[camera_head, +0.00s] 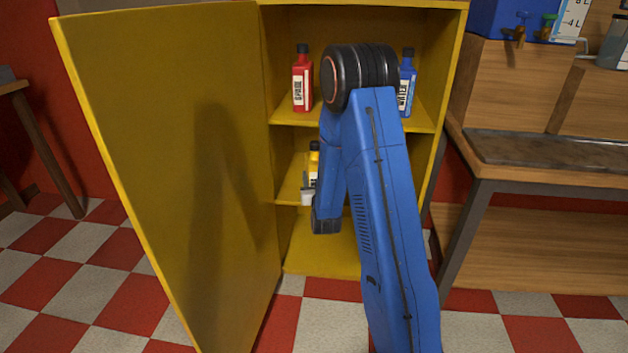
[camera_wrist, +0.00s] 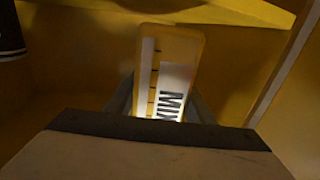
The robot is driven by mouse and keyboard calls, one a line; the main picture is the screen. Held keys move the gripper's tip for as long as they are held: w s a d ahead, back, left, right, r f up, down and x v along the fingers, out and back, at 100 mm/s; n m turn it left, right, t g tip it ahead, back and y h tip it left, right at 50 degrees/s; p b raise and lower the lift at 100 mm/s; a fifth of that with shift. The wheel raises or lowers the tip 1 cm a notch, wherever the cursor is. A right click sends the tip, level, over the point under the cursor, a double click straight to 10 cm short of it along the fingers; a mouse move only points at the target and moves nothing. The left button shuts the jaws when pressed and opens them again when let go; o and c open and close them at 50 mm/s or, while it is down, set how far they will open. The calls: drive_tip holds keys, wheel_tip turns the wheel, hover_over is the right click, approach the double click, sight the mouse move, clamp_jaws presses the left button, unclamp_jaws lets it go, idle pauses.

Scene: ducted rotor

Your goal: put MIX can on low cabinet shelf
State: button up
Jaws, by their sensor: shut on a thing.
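The MIX can (camera_head: 313,160) is yellow with a black cap and a white label. In the head view it stands roughly upright inside the yellow cabinet (camera_head: 453,80), over the low shelf (camera_head: 287,187). My gripper (camera_head: 308,192) is at its lower part, partly hidden by my arm. In the wrist view the can (camera_wrist: 190,50) sits between the two fingers of my gripper (camera_wrist: 160,105), which is shut on it, with the MIX label facing the camera. Whether the can's base touches the shelf is hidden.
A red can (camera_head: 302,80) and a blue can (camera_head: 407,85) stand on the upper shelf (camera_head: 285,115). The cabinet door (camera_head: 170,150) stands open at left. A workbench (camera_head: 540,175) is close at right. A dark object (camera_wrist: 10,32) shows at the wrist view's left edge.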

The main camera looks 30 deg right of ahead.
drive_tip(key=shift+w+d+f, duration=0.2)
drive_tip(key=shift+w+d, duration=0.8)
drive_tip(key=shift+w, duration=0.45)
drive_tip(key=shift+w+d+f, duration=0.25)
drive_tip(key=shift+w+d, duration=0.7)
drive_tip(key=shift+w, duration=0.5)
drive_tip(key=shift+w+d+f, duration=0.2)
drive_tip(key=shift+w+d, duration=0.8)
drive_tip(key=shift+w, duration=0.45)
drive_tip(key=shift+f, duration=0.55)
drive_tip(key=o, duration=2)
drive_tip(key=shift+s, duration=0.1)
drive_tip(key=shift+v, duration=4.9)
drive_tip(key=shift+r, duration=0.2)
